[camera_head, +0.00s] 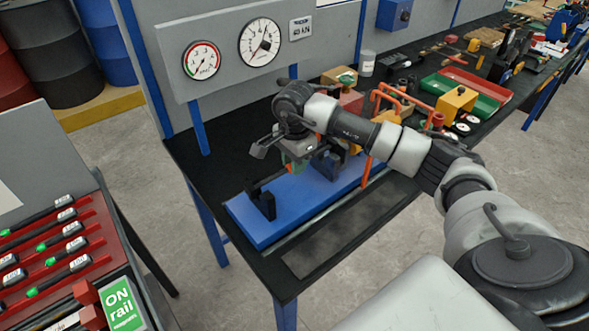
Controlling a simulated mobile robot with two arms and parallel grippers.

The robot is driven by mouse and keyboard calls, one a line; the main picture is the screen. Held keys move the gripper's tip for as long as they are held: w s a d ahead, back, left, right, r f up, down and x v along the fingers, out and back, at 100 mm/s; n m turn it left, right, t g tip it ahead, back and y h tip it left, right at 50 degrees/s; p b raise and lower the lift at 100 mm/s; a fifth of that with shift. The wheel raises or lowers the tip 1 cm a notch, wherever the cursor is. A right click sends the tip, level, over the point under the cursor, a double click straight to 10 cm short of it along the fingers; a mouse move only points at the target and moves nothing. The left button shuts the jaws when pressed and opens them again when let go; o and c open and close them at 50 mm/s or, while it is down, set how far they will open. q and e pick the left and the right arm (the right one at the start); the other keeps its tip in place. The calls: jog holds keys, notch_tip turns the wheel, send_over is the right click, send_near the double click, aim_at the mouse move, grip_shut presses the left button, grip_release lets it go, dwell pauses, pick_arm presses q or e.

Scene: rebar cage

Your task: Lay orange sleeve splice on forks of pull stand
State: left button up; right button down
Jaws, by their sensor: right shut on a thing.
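The pull stand (290,208) is a long blue base on the black bench top. One black fork (264,204) stands near its left end, and another dark upright (326,165) stands farther along to the right. My right gripper (279,155) is above the left half of the stand and is shut on the orange sleeve splice (289,168). My left gripper is out of view.
A gauge panel (235,78) stands behind the stand. To the right are orange bent bars (384,100), a yellow block (455,103) and a green tray (447,84). A red rack (50,240) with labelled tools is at the left. The bench's left end is clear.

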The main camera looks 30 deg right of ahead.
notch_tip(320, 180, down, 3)
jog(key=shift+f+p, duration=0.1)
jog(key=shift+p, duration=0.3)
jog(key=shift+f, duration=0.1)
jog(key=c, duration=1.4)
grip_release()
jog(key=shift+d+f, duration=0.1)
jog(key=shift+f, duration=0.05)
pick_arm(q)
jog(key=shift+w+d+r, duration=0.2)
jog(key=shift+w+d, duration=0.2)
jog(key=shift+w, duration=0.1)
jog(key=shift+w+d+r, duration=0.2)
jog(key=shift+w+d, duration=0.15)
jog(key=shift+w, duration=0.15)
pick_arm(e)
jog(key=o, duration=0.4)
jog(key=shift+o, duration=0.2)
pick_arm(q)
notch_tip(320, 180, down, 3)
jog(key=b, duration=0.3)
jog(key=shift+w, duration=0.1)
pick_arm(e)
notch_tip(320, 180, up, 12)
jog(key=shift+r, duration=0.2)
